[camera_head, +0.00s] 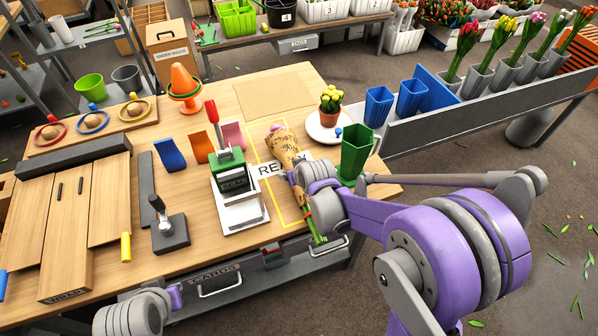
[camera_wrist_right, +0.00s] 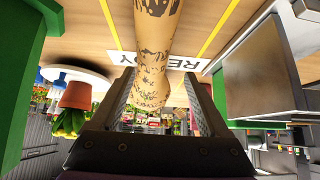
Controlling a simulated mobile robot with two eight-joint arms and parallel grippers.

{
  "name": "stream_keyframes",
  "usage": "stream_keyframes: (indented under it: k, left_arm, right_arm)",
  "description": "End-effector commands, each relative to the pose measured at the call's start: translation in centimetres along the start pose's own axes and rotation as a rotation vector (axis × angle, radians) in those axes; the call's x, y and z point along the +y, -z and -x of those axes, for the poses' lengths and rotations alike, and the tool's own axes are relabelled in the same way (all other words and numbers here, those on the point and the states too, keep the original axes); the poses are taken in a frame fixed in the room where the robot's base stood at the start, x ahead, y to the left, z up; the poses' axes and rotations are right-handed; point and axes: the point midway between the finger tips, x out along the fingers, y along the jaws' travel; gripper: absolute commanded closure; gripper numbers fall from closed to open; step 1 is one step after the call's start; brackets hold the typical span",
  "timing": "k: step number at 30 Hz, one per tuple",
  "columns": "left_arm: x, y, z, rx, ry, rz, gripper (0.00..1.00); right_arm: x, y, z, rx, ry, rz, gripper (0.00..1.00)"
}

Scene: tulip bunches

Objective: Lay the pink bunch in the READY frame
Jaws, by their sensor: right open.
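The pink bunch (camera_head: 284,150) lies on the table in a patterned tan paper wrap, its pink heads toward the back and green stems toward the front edge. It lies along the yellow outline of the READY frame (camera_head: 272,203), beside the READY sign (camera_head: 268,169); the arm hides its middle. In the right wrist view, the wrap (camera_wrist_right: 157,30) runs between the fingers of my right gripper (camera_wrist_right: 158,80), which are open with a gap on each side. In the head view that gripper is mostly hidden behind my wrist. My left gripper is not clearly in view; only arm parts show bottom left.
A green stamp press (camera_head: 232,178) on a white base stands left of the bunch. A green vase (camera_head: 356,150) and a plate (camera_head: 324,128) with a small flowerpot (camera_head: 330,104) stand to the right. A tan mat (camera_head: 275,93) lies clear behind.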

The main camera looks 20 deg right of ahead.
Motion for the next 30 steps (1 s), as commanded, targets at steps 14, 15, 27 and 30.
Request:
stream_keyframes:
  k: [14,15,27,30]
  left_arm:
    - [0.0,0.9,0.8,0.008,0.0,0.0,1.0]
    - [0.0,0.9,0.8,0.008,0.0,0.0,1.0]
    - [0.0,0.9,0.8,0.008,0.0,0.0,1.0]
    - [0.0,0.9,0.8,0.008,0.0,0.0,1.0]
  right_arm:
    - [0.0,0.0,6.6,0.0,0.0,0.0,0.21]
    - [0.0,-0.1,6.9,-0.002,0.0,-0.001,0.21]
    - [-0.6,-7.8,17.1,-0.132,-0.01,-0.019,0.21]
    - [-0.7,-10.5,19.2,-0.167,-0.015,-0.024,0.21]
